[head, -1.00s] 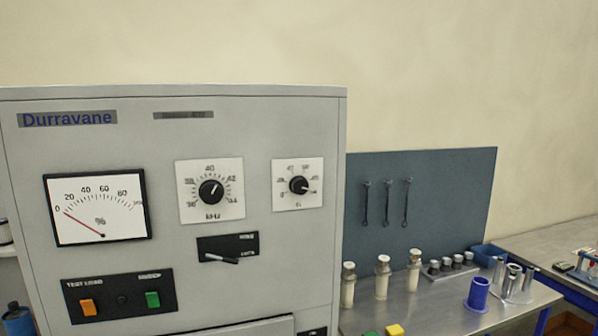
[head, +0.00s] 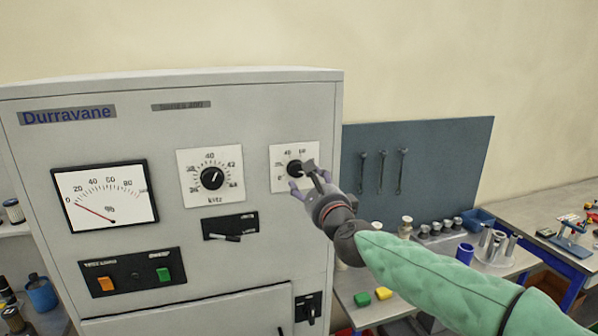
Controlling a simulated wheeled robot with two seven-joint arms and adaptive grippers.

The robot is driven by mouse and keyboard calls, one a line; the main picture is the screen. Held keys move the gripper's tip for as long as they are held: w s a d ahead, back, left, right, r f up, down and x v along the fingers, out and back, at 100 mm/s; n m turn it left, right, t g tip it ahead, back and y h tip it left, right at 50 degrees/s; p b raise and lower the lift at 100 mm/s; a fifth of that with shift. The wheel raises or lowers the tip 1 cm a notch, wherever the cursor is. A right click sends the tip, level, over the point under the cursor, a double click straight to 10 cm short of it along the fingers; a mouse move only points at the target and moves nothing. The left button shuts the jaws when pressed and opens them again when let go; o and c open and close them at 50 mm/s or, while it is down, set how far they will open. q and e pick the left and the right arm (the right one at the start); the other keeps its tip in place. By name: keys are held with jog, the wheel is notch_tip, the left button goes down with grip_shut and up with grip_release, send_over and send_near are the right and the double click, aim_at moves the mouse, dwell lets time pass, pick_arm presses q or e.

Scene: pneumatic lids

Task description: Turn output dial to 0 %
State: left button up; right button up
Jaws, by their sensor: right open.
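The output dial is a black knob (head: 294,169) on a white scale plate (head: 280,153) at the upper right of the grey Durravane cabinet (head: 120,135). My right gripper (head: 303,177) is at this knob, its fingers open on either side of or just in front of it; contact is unclear. The gripper and wrist hide the lower right of the scale, and the knob's pointer is not readable. The percent meter (head: 107,195) has its red needle near 0. My left gripper is not in view.
A kHz dial (head: 212,178) is left of the output dial, with a lever switch (head: 229,227) below. Orange (head: 106,284) and green (head: 163,274) buttons sit lower left. A bench with a blue cup (head: 464,254) and other parts stands to the right.

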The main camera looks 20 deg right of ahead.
aim_at(298, 172)
jog(key=w, duration=0.8)
jog(key=shift+w+a+p, duration=0.15)
jog(key=shift+w+p, duration=0.2)
jog(key=shift+p, duration=0.05)
jog(key=c, duration=1.1)
